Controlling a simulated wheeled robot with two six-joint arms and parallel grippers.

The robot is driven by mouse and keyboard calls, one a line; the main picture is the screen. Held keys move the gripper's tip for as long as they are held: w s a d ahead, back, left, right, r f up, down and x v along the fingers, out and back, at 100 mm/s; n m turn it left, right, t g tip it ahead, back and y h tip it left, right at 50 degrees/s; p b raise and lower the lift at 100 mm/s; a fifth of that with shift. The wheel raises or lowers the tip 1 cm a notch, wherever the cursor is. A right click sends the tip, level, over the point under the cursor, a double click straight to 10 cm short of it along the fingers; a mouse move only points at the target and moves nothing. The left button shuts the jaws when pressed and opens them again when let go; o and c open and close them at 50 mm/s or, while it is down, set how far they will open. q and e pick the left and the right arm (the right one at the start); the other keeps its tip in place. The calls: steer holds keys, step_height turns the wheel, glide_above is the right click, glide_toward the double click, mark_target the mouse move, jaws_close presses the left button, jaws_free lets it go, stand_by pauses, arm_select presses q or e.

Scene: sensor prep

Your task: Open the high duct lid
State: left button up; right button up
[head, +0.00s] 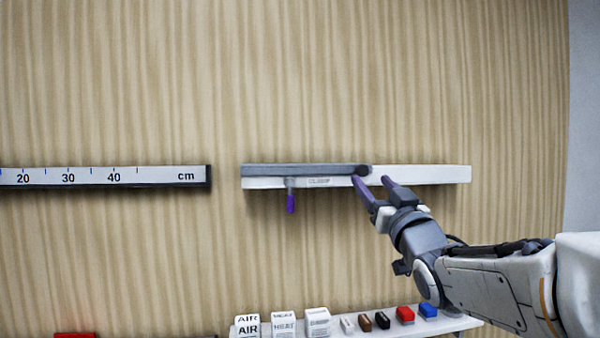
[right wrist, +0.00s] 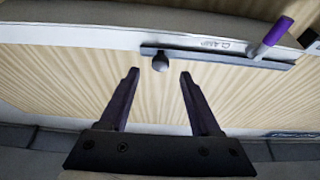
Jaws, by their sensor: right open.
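The high duct is a long white rail (head: 425,174) on the wood-grain wall. A grey lid bar (head: 300,170) runs along its left part, with a dark round knob (head: 363,170) at the bar's right end. A purple-handled clamp (head: 291,203) hangs below the bar. My right gripper (head: 377,180) is open, its fingertips at the knob in the head view. In the right wrist view the knob (right wrist: 160,63) shows just beyond and between the open fingertips (right wrist: 158,74), with nothing gripped. My left gripper is not in view.
A ruler strip (head: 105,177) marked in cm is on the wall at left. Below, a white shelf (head: 455,325) carries labelled white blocks (head: 283,325) and several small coloured blocks (head: 405,315). The wall around the duct is clear.

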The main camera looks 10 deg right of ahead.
mark_target(364, 172)
steer(key=shift+p+x, duration=0.9)
steer(key=shift+x, duration=1.05)
jaws_close()
